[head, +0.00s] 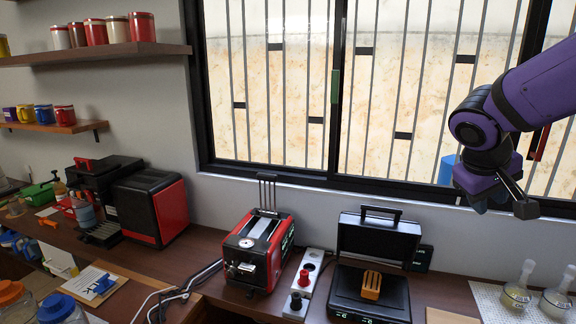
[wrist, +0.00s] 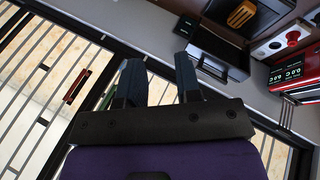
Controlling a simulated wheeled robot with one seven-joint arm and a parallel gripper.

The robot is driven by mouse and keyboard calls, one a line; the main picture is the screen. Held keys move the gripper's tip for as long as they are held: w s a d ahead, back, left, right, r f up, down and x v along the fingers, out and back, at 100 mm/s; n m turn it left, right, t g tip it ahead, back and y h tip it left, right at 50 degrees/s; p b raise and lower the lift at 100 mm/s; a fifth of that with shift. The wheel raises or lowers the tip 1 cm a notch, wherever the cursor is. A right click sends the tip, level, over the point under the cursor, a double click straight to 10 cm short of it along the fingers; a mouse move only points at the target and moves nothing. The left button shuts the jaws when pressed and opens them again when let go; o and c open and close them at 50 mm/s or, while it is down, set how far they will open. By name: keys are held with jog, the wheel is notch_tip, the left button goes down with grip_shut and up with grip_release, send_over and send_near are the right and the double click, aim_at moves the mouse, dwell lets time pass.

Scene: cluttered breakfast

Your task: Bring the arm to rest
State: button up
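My arm, purple with black joints, reaches in from the right edge of the head view. My gripper (head: 470,203) hangs in front of the window, above the right part of the counter and apart from it. In the wrist view the two dark fingers of my gripper (wrist: 158,72) stand apart with a clear gap. Nothing is between them. The finger details are hard to make out in the head view.
The window (head: 268,100) is behind my arm. Shelves with mugs (head: 95,32) are at left.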

jog(key=s+a+r+t+y, duration=0.1)
jog(key=s+a+r+y, duration=0.1)
jog(key=s, duration=0.6)
jog(key=s+a+r+m+t+y, duration=0.1)
jog(key=s+a+y, duration=0.2)
jog(key=s, duration=0.5)
jog(key=shift+s+a+r+y, duration=0.15)
jog(key=shift+a+r+y, duration=0.15)
jog(key=shift+a+r, duration=0.1)
